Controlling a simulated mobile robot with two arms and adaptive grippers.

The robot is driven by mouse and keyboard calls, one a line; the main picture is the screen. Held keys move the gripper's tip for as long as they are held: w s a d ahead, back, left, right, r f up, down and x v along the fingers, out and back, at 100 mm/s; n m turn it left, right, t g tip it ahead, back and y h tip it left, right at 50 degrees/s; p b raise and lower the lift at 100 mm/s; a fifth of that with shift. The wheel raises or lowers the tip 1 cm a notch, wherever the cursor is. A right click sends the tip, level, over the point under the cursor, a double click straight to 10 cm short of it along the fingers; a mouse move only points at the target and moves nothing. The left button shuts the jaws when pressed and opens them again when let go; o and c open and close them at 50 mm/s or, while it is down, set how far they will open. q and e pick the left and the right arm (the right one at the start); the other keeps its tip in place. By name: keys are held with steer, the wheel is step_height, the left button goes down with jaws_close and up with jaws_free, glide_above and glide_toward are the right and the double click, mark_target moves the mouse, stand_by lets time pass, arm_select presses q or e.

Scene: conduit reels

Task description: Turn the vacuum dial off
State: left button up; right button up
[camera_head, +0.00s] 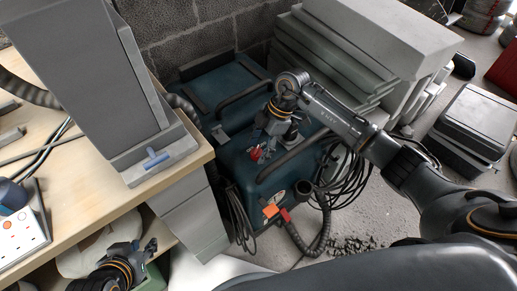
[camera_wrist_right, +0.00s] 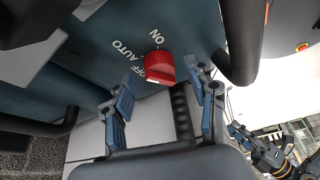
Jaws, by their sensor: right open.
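The vacuum (camera_head: 225,145) is a dark blue-green box on the floor by the wall. Its red dial (camera_head: 255,154) is on the top panel. In the right wrist view the dial (camera_wrist_right: 160,68) sits beside printed OFF, AUTO and ON labels; I cannot tell exactly which one it points to. My right gripper (camera_head: 263,136) is open above the dial, with its two blue-padded fingers either side of it in the wrist view; contact is not clear. My left gripper (camera_head: 146,246) is low at the left, by the bench, away from the vacuum; its jaw opening is unclear.
Black handle bars flank the dial on the vacuum top. A hose (camera_head: 318,215) and coiled black cables (camera_head: 345,180) lie right of the vacuum. A wooden bench (camera_head: 75,185) with a grey machine stands left. Grey slabs (camera_head: 335,55) are stacked behind.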

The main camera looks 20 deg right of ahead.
steer(key=shift+a+f, duration=0.1)
steer(key=shift+f, duration=0.2)
arm_select(q)
steer(key=shift+w+d+r, duration=0.15)
steer(key=shift+w+r, duration=0.05)
steer(key=shift+w, duration=0.2)
arm_select(e)
steer(key=shift+c, duration=0.2)
steer(key=c, duration=1.1)
arm_select(q)
steer(key=shift+s, duration=0.15)
